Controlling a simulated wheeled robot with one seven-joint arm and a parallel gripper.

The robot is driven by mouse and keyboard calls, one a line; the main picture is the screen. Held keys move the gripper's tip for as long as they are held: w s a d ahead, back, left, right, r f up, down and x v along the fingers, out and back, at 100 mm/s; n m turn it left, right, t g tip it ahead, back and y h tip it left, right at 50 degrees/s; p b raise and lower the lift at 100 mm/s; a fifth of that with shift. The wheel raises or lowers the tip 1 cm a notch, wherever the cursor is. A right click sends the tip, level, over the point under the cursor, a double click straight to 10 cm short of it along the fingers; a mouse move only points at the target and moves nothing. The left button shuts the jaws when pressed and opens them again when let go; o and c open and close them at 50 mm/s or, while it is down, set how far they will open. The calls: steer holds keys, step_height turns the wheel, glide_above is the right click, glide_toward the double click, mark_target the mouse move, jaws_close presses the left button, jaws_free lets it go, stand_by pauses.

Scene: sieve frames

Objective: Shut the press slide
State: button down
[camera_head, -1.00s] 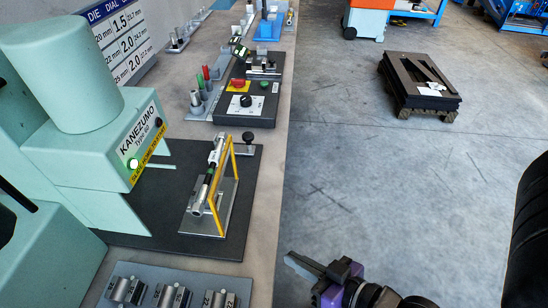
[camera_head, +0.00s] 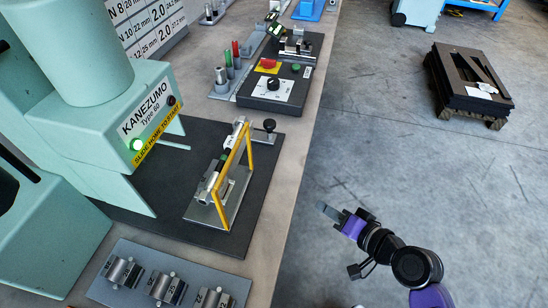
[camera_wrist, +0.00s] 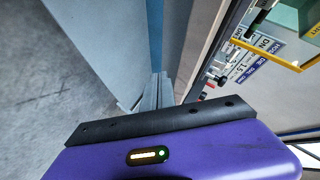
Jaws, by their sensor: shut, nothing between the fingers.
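The press slide (camera_head: 210,210) is a grey plate with a yellow guard frame (camera_head: 231,172). It stands out from the green press (camera_head: 125,130) on a dark base plate (camera_head: 262,198). A silver cylindrical part with a dark band lies along the slide. A black knob (camera_head: 269,125) stands at the plate's far right corner. The yellow frame also shows at the upper right of the wrist view (camera_wrist: 275,52). My gripper (camera_head: 326,210) is shut and empty, right of the bench edge, apart from the slide. Its fingers show in the wrist view (camera_wrist: 158,92).
A control box (camera_head: 277,92) with red and green buttons sits farther along the bench. A grey rack of numbered dies (camera_head: 170,287) lies nearer. A dark pallet (camera_head: 470,85) stands on the floor at upper right. The floor around my arm is open.

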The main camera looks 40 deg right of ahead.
steer(key=w+r+m+t+y, duration=0.1)
steer(key=w+r+y, duration=0.2)
steer(key=w+y, duration=0.15)
steer(key=n+y+b, duration=0.1)
steer(key=n+y, duration=0.1)
steer(key=y, duration=0.5)
glide_toward(248, 159)
steer(key=shift+t, duration=0.4)
steer(key=x, duration=0.2)
steer(key=p+x, duration=0.2)
steer(key=x, duration=0.1)
steer(key=shift+w+a+f, duration=0.15)
steer(key=shift+a+f, duration=0.1)
steer(key=shift+f, duration=0.1)
steer(key=shift+w+a+f+p, duration=0.1)
steer(key=shift+w+a+p, duration=0.25)
steer(key=shift+w, duration=0.15)
steer(key=b+x, duration=0.3)
steer(key=x, duration=1.3)
steer(key=shift+w+f, duration=0.2)
steer(key=shift+w, duration=0.1)
steer(key=shift+w+a, duration=0.25)
steer(key=shift+w, duration=0.05)
steer(key=shift+w+a+r, duration=0.15)
steer(key=shift+r, duration=0.1)
steer(key=shift+a, duration=0.1)
